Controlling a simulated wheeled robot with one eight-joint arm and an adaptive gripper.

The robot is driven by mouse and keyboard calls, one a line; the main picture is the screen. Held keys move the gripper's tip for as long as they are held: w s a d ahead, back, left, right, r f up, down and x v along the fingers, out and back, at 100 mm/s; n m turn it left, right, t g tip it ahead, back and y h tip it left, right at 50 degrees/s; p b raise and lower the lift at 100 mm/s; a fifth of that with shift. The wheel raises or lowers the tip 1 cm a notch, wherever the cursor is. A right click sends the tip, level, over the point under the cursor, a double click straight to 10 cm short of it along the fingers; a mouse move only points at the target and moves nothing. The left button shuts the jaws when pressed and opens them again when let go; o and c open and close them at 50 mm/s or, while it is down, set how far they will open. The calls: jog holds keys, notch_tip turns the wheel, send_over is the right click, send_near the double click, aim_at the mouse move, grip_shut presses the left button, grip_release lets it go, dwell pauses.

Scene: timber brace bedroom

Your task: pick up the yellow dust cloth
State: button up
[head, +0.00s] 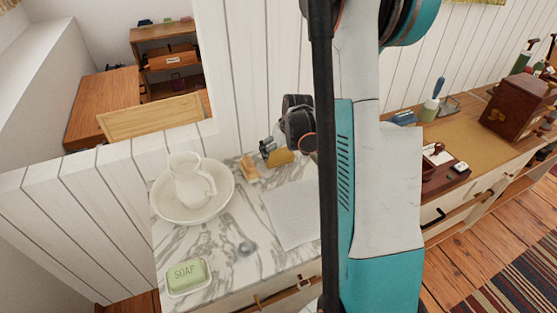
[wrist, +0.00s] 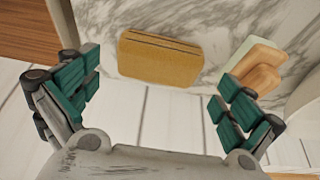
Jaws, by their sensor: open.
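The yellow dust cloth (wrist: 160,62) is a folded, flat mustard-yellow pad on the marble top, seen in the wrist view. It lies beyond and between my open fingers, and I see no contact. It also shows in the head view (head: 281,157) near the back edge of the washstand. My gripper (wrist: 155,88) is open and empty, with one green-padded finger on each side of the picture. In the head view my gripper (head: 268,152) is small and just behind the cloth, partly hidden by my own arm.
A wooden block-like item (wrist: 258,70) lies right of the cloth in the wrist view. On the marble top (head: 218,245) stand a white pitcher (head: 190,182) in a basin (head: 168,213), a green soap (head: 187,274) and a white towel (head: 292,215). A white plank wall (head: 100,185) borders the back.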

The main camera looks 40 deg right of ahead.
aim_at(280, 155)
jog(key=b+x, duration=0.2)
jog(key=x, duration=0.3)
jog(key=shift+w+f+b, duration=0.1)
jog(key=shift+w+b, duration=0.05)
jog(key=shift+b, duration=0.15)
jog(key=c, duration=0.8)
